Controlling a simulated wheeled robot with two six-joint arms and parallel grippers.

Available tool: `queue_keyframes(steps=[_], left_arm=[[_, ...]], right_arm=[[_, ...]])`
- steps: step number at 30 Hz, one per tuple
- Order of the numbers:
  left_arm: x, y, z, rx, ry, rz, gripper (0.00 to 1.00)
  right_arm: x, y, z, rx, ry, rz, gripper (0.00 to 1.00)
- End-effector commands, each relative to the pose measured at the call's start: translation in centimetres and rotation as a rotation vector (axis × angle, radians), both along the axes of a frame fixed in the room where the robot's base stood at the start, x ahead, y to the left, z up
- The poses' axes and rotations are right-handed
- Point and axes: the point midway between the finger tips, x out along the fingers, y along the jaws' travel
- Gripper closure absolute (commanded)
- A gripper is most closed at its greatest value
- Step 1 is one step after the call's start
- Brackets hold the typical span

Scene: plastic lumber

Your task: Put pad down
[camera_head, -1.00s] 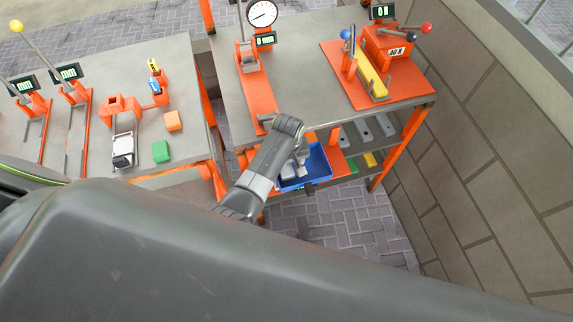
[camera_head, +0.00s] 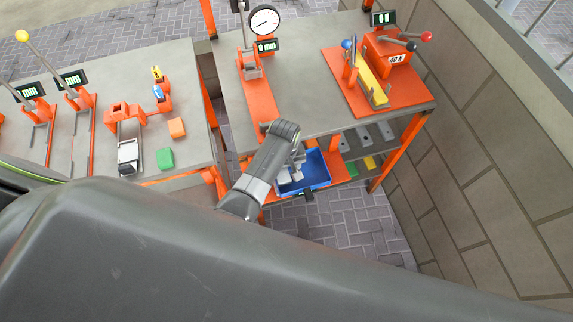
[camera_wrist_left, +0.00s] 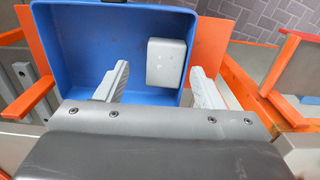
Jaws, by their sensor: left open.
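A light grey block, which looks like the pad (camera_wrist_left: 166,62), lies in a blue tray (camera_wrist_left: 85,52) near its right wall in the left wrist view. My left gripper (camera_wrist_left: 160,74) is open, its two pale fingers apart on either side of the block in the picture. The right finger overlaps the tray's right wall; whether either finger touches the block I cannot tell. In the head view my left gripper (camera_head: 293,168) hangs over the blue tray (camera_head: 318,168) on the lower shelf and partly hides what lies in it. My right gripper is not in view.
The grey bench (camera_head: 310,85) stands above the shelf, with a dial gauge (camera_head: 264,20) and a red press (camera_head: 390,50) on it. Orange posts (camera_head: 400,150) flank the shelf. An orange block (camera_head: 177,127) and a green block (camera_head: 165,158) lie on the left table.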

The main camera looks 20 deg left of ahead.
Motion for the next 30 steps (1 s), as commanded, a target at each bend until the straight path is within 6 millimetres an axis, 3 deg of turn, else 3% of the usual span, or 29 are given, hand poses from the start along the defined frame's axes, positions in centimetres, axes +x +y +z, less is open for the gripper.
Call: queue_keyframes(steps=[1, 7, 15, 21, 30], left_arm=[[0.1, 0.0, 1.4, 0.0, -0.001, 0.0, 0.38], [0.2, -0.1, 3.9, -0.002, -0.005, -0.001, 0.38], [0.4, -0.2, 7.8, -0.003, -0.009, 0.0, 0.38], [0.3, -0.2, 9.0, -0.003, -0.007, -0.001, 0.38], [0.3, -0.2, 9.1, -0.002, -0.008, -0.001, 0.38]], right_arm=[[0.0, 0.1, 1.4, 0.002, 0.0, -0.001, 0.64], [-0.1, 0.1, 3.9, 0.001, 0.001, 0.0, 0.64], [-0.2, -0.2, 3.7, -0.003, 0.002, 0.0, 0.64], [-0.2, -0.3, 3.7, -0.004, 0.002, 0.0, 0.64], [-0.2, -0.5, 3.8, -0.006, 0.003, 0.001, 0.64]])
